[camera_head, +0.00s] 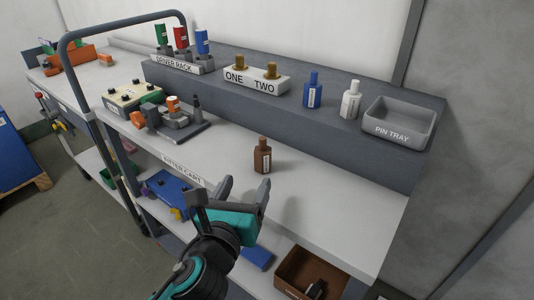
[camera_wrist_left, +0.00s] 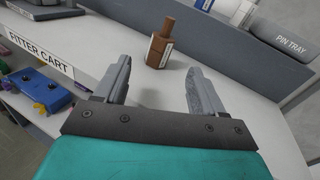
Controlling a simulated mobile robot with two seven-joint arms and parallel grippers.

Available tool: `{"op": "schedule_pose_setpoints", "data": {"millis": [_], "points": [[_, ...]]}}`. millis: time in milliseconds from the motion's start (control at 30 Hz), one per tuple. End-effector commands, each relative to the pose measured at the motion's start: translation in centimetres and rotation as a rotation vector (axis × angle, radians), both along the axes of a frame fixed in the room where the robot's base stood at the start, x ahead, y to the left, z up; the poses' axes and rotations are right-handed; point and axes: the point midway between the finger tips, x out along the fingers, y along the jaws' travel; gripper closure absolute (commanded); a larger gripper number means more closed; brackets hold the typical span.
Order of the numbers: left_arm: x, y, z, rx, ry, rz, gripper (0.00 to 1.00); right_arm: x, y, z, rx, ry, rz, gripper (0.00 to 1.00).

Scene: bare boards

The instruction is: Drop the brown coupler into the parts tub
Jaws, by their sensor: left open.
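The brown coupler (camera_head: 262,156) stands upright on the pale top of the fitter cart, with a white label on its side. It also shows in the left wrist view (camera_wrist_left: 160,46), ahead of the fingers and roughly centred between them. My left gripper (camera_head: 247,190) is open and empty, in front of the coupler and apart from it. A brown open tub (camera_head: 283,272) sits low at the bottom right with a dark item inside. Its label is too small to read, so I cannot tell whether it is the parts tub. My right gripper is not in view.
A grey raised ledge (camera_head: 345,149) runs behind the coupler, bearing a blue bottle (camera_head: 312,93), a white bottle (camera_head: 350,102) and the pin tray (camera_head: 398,124). A grey fixture (camera_head: 180,128) stands left of the coupler. The cart top to its right is clear.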

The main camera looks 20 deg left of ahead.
Motion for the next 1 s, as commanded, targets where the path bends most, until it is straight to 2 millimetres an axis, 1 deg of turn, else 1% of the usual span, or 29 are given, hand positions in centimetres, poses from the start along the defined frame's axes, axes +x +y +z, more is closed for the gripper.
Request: {"op": "schedule_pose_setpoints", "data": {"millis": [33,100,200,500,600,767,867,1000], "points": [[0.1,0.0,0.3,0.056,-0.017,0.002,0.31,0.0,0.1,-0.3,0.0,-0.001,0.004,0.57],[0.3,0.0,0.7,0.11,-0.03,0.006,0.31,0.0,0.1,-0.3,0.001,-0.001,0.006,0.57],[1.2,0.0,1.1,0.141,-0.04,0.009,0.31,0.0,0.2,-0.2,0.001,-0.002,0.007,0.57],[6.3,0.3,1.1,0.139,-0.038,0.011,0.31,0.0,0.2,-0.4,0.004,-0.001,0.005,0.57],[7.3,0.3,1.0,0.139,-0.036,0.01,0.31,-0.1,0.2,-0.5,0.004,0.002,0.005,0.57],[8.2,0.3,1.1,0.136,-0.036,0.009,0.31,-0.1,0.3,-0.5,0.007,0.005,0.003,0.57],[9.3,0.1,1.3,0.136,-0.038,0.009,0.31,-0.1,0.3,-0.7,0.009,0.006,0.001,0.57],[11.4,0.0,1.5,0.135,-0.037,0.01,0.31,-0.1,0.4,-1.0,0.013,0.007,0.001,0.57]]}}
